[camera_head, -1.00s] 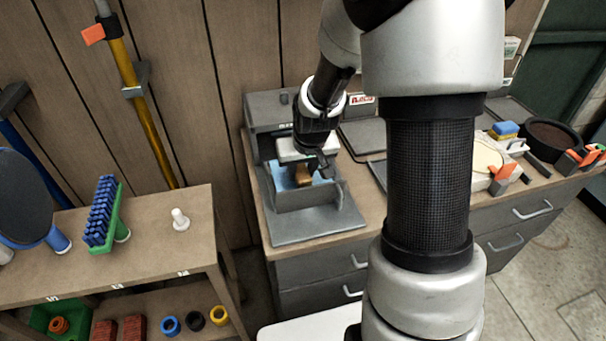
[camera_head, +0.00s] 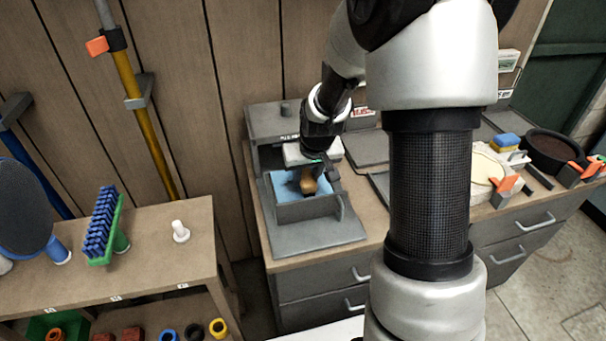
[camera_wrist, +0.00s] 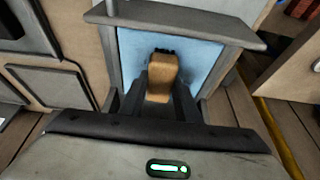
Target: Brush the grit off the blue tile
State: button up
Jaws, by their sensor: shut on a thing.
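The blue tile (camera_head: 284,187) lies in a grey holder (camera_head: 305,212) on the bench at the centre. It also shows in the wrist view (camera_wrist: 205,60), framed by the grey holder's walls. My gripper (camera_head: 318,180) is shut on a wooden brush handle (camera_head: 308,183) over the tile. In the wrist view the tan brush handle (camera_wrist: 160,75) stands between my two dark fingers, with a little dark bristle at its far end. Whether the bristles touch the tile I cannot tell. I make out no separate grit at this size.
A shelf on the left bears a green brush with blue bristles (camera_head: 103,225) and a white peg (camera_head: 180,231). A blue and yellow sponge (camera_head: 505,142) and a dark round pan (camera_head: 550,150) are on the bench at the right. My arm hides the bench's middle.

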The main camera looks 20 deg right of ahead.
aim_at(322, 207)
jog(key=shift+s, duration=1.25)
jog(key=shift+s+f+b, duration=0.2)
jog(key=shift+s+b, duration=0.15)
jog(key=shift+s, duration=3.45)
jog(key=shift+w+d+r+p, duration=0.15)
jog(key=shift+d+p, duration=0.25)
jog(key=shift+d, duration=0.4)
jog(key=shift+w+r, duration=0.15)
jog(key=shift+w, duration=1.75)
jog(key=shift+w+f+b, duration=0.15)
jog(key=shift+w+b, duration=0.1)
jog(key=shift+w, duration=1.5)
jog(key=shift+w+f+b, duration=0.15)
jog(key=shift+w+b, duration=0.1)
jog(key=shift+w, duration=1.45)
jog(key=shift+r+p, duration=2.1)
jog(key=shift+r, duration=0.95)
